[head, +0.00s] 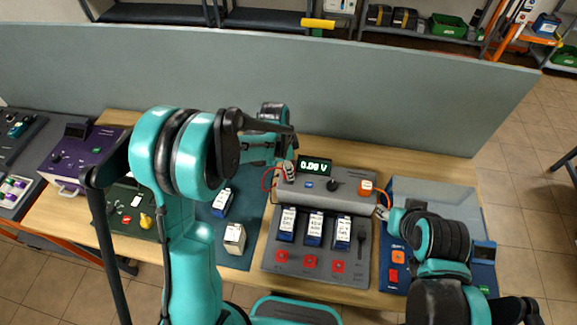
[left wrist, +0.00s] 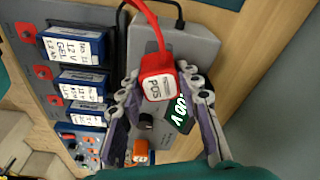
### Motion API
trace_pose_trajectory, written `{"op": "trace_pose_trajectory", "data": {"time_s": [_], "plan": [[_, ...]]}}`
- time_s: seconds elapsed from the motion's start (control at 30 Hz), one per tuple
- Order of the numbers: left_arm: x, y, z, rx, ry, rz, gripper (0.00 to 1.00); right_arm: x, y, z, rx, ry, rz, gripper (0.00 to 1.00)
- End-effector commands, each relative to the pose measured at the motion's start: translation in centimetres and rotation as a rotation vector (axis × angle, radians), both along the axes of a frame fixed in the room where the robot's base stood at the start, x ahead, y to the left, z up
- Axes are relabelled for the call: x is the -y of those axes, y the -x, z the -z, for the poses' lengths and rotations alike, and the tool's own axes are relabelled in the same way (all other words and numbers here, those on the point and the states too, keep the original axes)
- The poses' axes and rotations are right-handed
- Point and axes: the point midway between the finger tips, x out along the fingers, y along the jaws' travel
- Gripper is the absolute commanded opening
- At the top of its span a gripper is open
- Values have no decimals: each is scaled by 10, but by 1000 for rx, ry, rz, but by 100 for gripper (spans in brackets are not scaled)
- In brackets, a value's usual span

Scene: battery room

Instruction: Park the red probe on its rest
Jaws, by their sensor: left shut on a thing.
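The red probe (left wrist: 158,86), labelled POS, is between the fingers of my left gripper (left wrist: 162,74) in the left wrist view. The gripper is shut on it, and its red cable runs up past the grey tester housing. In the head view my left gripper (head: 289,166) is over the left end of the grey tester (head: 325,197), near its display (head: 314,166). I cannot pick out the probe's rest for certain. My right gripper (head: 384,212) is at the tester's right side, small and partly hidden by its arm; its jaws are unclear.
An orange block (head: 366,187) sits on the tester's right end. Several labelled batteries (head: 315,228) stand in the tray, with red pads (head: 310,262) in front. A loose battery (head: 222,202) and a pale box (head: 234,238) are at left. A grey partition (head: 400,100) stands behind.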

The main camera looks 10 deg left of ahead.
Motion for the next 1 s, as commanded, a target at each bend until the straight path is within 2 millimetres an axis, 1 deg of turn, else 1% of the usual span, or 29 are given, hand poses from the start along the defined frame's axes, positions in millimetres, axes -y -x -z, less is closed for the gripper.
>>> {"op": "trace_pose_trajectory", "data": {"time_s": [0.03,0.1,0.23,0.77,1.0], "plan": [[0,0,9,0,0,0,0,0,0,7,0,0,0,40],[0,0,14,0,0,0,0,0,0,10,0,0,0,40],[0,0,20,0,0,0,0,0,0,13,0,0,0,40],[0,0,19,0,0,0,0,0,0,12,0,0,0,40],[0,0,20,0,0,0,0,0,0,16,0,0,0,40]]}}
